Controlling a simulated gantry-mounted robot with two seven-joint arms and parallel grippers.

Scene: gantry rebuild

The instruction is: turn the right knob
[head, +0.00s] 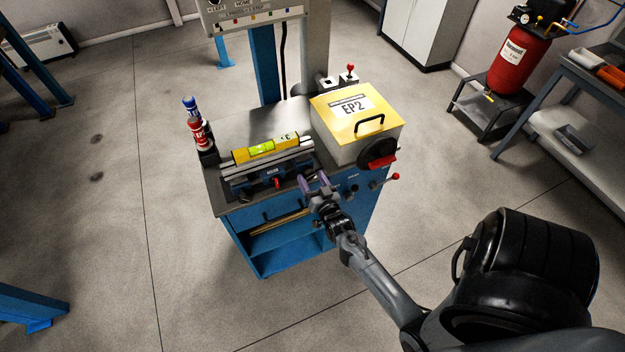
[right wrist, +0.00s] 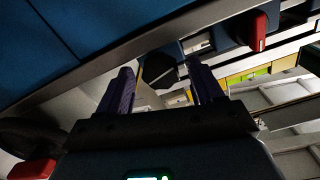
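The gripper's purple fingers are spread apart at the bench's front edge. In the right wrist view a black faceted knob (right wrist: 160,71) lies between the two fingertips, with gaps visible on both sides. I cannot tell whether this is the right knob, as the gripper hides part of the panel in the head view. My left gripper is not in view.
The yellow-lidded EP2 box (head: 342,133) stands behind. A black wheel with a red handle (head: 384,162) and a red-tipped lever (head: 395,176) stick out to the right.

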